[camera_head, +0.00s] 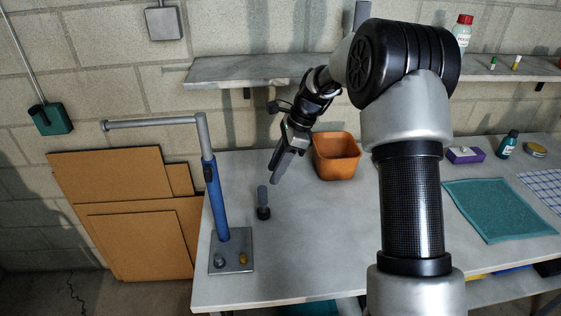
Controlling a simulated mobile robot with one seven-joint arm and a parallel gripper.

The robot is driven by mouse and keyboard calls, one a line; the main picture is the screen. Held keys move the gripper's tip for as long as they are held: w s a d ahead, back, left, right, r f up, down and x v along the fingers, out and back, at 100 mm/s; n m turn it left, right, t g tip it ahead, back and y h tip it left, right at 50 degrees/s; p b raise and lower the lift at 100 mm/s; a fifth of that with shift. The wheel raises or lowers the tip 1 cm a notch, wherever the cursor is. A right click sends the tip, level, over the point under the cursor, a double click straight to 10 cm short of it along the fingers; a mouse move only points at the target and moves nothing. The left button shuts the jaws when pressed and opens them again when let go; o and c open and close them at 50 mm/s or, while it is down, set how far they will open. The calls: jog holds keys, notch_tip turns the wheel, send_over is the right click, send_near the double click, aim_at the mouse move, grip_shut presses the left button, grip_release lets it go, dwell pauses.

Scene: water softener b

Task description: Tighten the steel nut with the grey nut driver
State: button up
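A steel nut (220,261) sits on the left of the metal plate (232,242) at the foot of the blue post (215,200). A brass-coloured piece (243,259) sits to its right. The thread under the nut is too small to make out.
The post carries a grey arm (150,123) reaching left. An orange bin (336,156) stands right of my gripper. A teal mat (487,210), purple box (465,155) and dark bottle (508,144) are at the right. A shelf (250,69) runs behind. The bench middle is clear.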

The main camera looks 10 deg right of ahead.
aim_at(266, 188)
jog(key=b+x, duration=0.4)
jog(key=x, duration=0.3)
jog(key=shift+a+f, duration=0.1)
jog(key=shift+f, duration=0.1)
jog(key=c, duration=0.8)
notch_tip(266, 188, up, 5)
jog(key=p, duration=0.4)
jog(key=shift+f, duration=0.1)
jog(key=shift+c, duration=0.6)
jog(key=shift+s, duration=0.1)
